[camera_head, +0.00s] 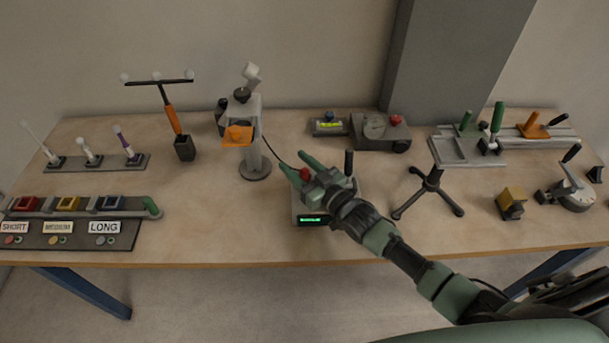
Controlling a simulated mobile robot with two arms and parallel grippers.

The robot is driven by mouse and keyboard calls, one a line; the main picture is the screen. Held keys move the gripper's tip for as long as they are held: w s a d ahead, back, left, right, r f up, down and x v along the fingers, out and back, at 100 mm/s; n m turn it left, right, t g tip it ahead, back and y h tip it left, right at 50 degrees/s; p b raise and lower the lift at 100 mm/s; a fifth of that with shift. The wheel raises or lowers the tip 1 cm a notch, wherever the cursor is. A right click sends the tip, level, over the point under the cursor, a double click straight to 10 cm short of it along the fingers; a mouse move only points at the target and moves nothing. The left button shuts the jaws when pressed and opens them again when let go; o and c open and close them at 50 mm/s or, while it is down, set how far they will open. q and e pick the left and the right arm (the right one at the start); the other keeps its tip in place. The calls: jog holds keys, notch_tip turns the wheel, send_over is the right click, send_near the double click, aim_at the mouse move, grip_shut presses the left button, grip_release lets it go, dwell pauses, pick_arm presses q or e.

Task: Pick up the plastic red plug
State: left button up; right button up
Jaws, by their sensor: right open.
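A small red piece (305,174), which looks like the red plug, shows between the fingers of my right gripper (292,161). It is over or on a small grey device with a green lit display (313,220). My right gripper is open, with its green fingers on either side of the red piece. I cannot tell whether the fingers touch it. The gripper and wrist hide much of the device. My left gripper is not in view.
A grey stand with an orange plate (238,136) is left of the gripper. A gauge box with a red knob (380,131) is behind. The wooden table (210,225) is clear at front left of the device.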

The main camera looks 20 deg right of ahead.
grip_shut()
jog(key=shift+r, duration=0.1)
